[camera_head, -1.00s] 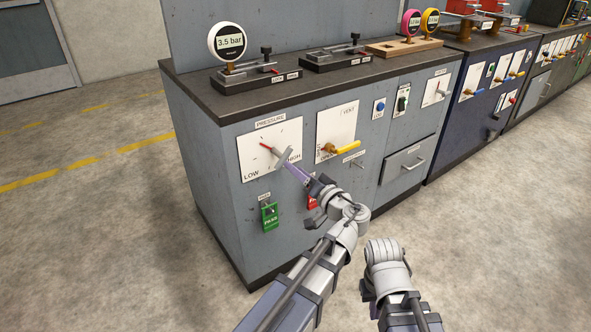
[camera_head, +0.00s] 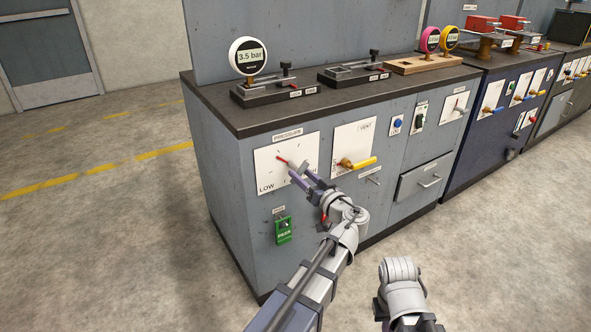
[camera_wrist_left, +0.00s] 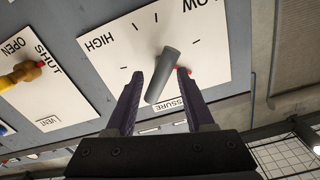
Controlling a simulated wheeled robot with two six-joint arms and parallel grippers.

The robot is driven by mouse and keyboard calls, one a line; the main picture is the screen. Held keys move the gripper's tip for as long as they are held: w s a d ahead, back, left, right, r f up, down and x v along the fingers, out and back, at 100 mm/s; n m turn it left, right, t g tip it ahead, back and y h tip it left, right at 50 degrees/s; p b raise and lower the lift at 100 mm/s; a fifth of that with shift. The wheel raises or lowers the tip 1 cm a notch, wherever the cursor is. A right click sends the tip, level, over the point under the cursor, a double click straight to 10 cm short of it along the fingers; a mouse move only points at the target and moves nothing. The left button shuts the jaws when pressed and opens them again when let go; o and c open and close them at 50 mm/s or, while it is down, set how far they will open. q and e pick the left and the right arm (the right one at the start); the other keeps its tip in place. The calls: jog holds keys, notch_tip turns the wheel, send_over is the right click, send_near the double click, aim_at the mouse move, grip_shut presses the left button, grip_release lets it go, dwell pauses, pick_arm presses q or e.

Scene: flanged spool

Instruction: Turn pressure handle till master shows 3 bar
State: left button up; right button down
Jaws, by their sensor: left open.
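The white PRESSURE plate (camera_head: 268,170) on the grey cabinet front is marked LOW and HIGH. Its handle has a red pointer (camera_head: 282,159) towards the upper left in the head view. The grey handle bar (camera_wrist_left: 163,76) shows in the left wrist view. My left gripper (camera_head: 302,172) is open at the plate, its two fingers apart on either side of the bar in the wrist view (camera_wrist_left: 160,76). I cannot tell whether they touch it. The white round master gauge (camera_head: 248,56) on the bench reads 3.5 bar. My right gripper does not show.
A yellow VENT handle (camera_head: 358,163) sits right of the pressure plate. A green PARK tag (camera_head: 284,232) hangs below. A blue button (camera_head: 397,124), a drawer (camera_head: 424,178), and pink (camera_head: 430,39) and yellow (camera_head: 449,37) gauges are further right. The floor at left is clear.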

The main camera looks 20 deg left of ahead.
aim_at(299, 172)
pick_arm(q)
jog(key=shift+x, duration=2.05)
grip_shut()
